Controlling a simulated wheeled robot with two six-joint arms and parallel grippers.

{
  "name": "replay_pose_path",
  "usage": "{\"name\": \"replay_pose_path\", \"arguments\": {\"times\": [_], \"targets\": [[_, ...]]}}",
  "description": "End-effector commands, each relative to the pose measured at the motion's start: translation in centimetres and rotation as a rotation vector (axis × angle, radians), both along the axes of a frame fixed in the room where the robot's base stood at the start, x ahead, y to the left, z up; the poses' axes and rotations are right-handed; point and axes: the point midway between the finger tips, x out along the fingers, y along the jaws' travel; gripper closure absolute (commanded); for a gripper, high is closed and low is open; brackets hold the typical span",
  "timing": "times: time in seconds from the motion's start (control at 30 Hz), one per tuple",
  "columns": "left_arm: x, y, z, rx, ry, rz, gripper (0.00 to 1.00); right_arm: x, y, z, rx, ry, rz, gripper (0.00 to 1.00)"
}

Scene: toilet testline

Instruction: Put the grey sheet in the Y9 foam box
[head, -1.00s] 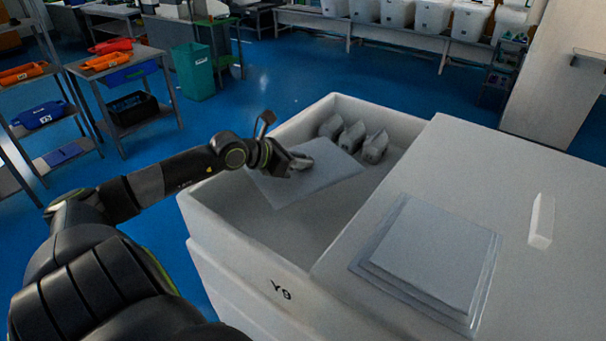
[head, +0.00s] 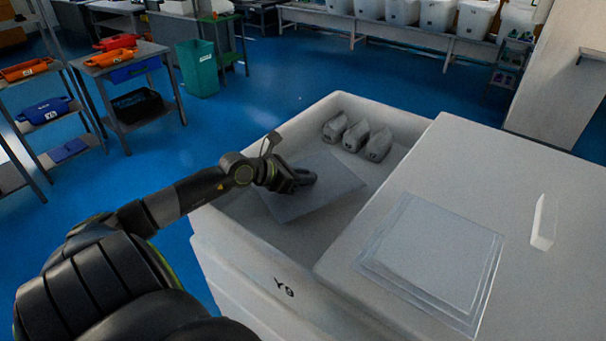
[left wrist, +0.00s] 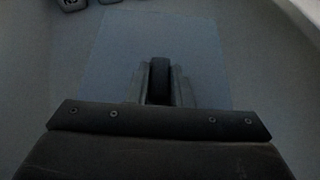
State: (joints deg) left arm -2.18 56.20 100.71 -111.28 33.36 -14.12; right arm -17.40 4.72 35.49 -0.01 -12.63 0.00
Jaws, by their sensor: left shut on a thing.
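The grey sheet (head: 325,190) is inside the open white foam box marked Y9 (head: 232,236). My left gripper (head: 306,178) reaches into the box from the left and is shut on the sheet. In the left wrist view the sheet (left wrist: 205,60) spreads out flat beyond the fingers of my left gripper (left wrist: 160,82). Whether the sheet touches the box floor I cannot tell. My right gripper is not in view.
Racks with coloured bins stand at left.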

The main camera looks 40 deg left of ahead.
Motion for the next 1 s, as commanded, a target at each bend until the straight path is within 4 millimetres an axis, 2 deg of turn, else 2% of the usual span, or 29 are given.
{"name": "replay_pose_path", "arguments": {"times": [0.27,0.3,0.47,0.77,0.93,1.0], "targets": [[0.0,0.0,-0.6,0.0,-0.001,0.0,1.0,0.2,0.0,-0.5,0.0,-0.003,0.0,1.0],[0.0,0.0,-0.6,0.0,0.0,0.0,0.79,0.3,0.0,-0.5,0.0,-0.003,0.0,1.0],[0.0,0.0,-0.6,0.0,0.0,0.0,0.59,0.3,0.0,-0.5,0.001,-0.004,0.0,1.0],[0.0,0.0,-0.5,0.0,0.0,0.0,0.59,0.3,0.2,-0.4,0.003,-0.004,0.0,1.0],[0.0,0.0,1.0,0.0,0.0,0.0,0.59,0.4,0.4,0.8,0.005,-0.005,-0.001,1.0],[-0.6,0.3,0.8,0.006,0.002,0.001,0.59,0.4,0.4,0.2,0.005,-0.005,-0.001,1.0]]}}
